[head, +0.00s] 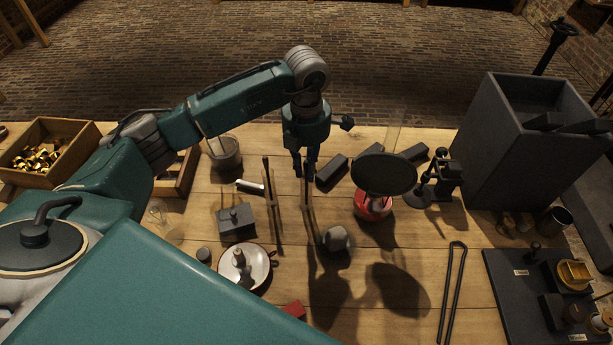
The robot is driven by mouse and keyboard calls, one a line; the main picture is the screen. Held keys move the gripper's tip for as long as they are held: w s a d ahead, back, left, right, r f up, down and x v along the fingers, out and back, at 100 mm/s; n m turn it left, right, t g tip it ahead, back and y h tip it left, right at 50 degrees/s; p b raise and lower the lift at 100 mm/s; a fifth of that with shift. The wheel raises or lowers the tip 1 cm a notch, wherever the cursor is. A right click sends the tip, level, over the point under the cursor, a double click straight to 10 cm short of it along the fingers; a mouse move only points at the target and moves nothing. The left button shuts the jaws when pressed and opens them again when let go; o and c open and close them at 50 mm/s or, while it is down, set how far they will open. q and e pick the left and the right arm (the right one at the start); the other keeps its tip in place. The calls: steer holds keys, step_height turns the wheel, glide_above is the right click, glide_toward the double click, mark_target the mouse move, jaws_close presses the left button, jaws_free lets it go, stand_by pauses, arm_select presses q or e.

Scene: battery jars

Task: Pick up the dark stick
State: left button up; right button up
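Two thin dark sticks show on the wooden workbench (400,290). One dark stick (267,184) stands out long and narrow left of the gripper. Another dark stick (308,202) shows directly below my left gripper (304,174), its upper end at the fingertips. My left gripper points down, with a small gap between its two fingers. It looks open, and I cannot tell whether a finger touches the stick. My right gripper is not in view.
A dark round plate (384,173) sits over a red-based jar (373,206) right of the gripper. Dark blocks (332,172), a grey lidded box (236,221), a white dish (259,265) and a grey rounded object (336,239) stand close by. A tall grey bin (497,150) stands at right.

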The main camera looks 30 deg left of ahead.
arm_select(q)
jaws_close()
steer(key=shift+r, duration=0.1)
